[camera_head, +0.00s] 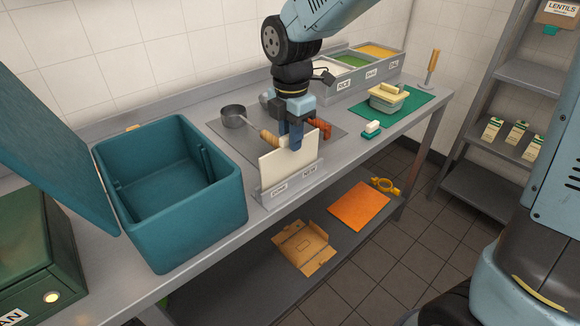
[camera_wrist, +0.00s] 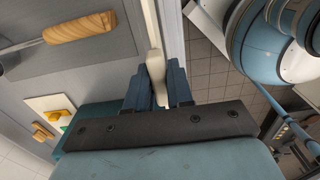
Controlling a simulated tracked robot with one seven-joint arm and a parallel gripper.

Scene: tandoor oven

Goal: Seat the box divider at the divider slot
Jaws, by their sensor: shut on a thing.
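The box divider (camera_head: 274,169) is a flat cream panel standing upright in a grey labelled rack (camera_head: 283,189) at the counter's front edge. The rack's front hides its lower edge. My gripper (camera_head: 296,143) is shut on the divider's top edge from above. In the wrist view the divider (camera_wrist: 157,68) shows as a pale strip between the two blue fingers (camera_wrist: 157,88). The open teal box (camera_head: 196,226) stands left of the rack, apart from it. Upright ribs with a slot (camera_head: 115,171) show on its inner walls. Its inside looks empty.
The box's lid (camera_head: 48,135) stands open at the left, beside a dark green unit (camera_head: 37,262). A saucepan (camera_head: 233,115) and a wooden handle (camera_head: 268,137) lie behind the rack; the handle also shows in the wrist view (camera_wrist: 80,27). Filled bins (camera_head: 352,62) line the back right.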

